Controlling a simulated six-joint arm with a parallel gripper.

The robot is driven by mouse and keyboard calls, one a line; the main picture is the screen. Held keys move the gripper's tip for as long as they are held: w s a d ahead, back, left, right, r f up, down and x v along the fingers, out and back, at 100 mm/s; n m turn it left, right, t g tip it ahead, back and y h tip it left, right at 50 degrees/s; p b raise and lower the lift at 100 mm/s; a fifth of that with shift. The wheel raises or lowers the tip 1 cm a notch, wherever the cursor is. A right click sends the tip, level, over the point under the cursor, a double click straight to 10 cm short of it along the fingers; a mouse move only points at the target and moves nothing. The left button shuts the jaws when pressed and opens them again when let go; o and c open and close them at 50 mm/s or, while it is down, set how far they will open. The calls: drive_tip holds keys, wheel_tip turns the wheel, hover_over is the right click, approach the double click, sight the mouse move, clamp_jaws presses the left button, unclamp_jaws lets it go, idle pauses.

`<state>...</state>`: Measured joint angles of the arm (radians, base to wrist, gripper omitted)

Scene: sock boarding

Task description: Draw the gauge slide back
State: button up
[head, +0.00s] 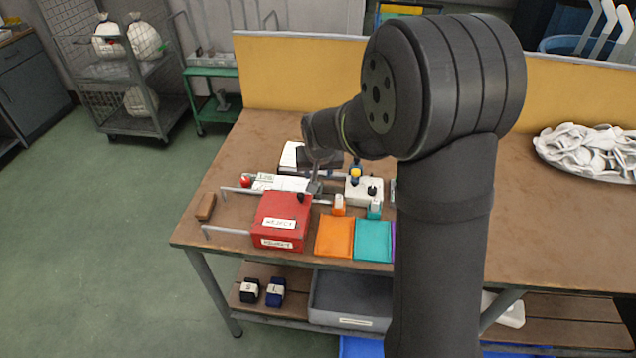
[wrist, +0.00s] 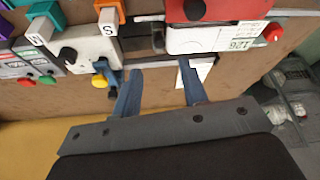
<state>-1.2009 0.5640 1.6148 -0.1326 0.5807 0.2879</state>
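My gripper (wrist: 160,85) is open in the wrist view, its two blue-grey fingers apart with no object clearly held between them. In the head view my gripper (head: 316,185) is low over the table, between the white plate and the white block. The gauge appears to be the white plate marked with a number (wrist: 215,40), with a red knob (wrist: 273,32) at its end; it also shows in the head view (head: 278,182). A metal rail (wrist: 150,42) runs beside it, just beyond the fingertips. Which part is the slide, I cannot tell for sure.
A white block with dark, blue and yellow knobs (head: 364,190) stands right of my gripper. A red box (head: 281,222) and the orange (head: 334,237) and teal (head: 373,241) pads lie in front. A yellow panel (head: 290,75) closes the back. White socks (head: 590,150) are piled at right.

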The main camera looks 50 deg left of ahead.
drive_tip(key=x, duration=0.7)
drive_tip(key=shift+w+a+f, duration=0.1)
drive_tip(key=shift+w+f, duration=0.05)
drive_tip(key=shift+f, duration=0.25)
clamp_jaws()
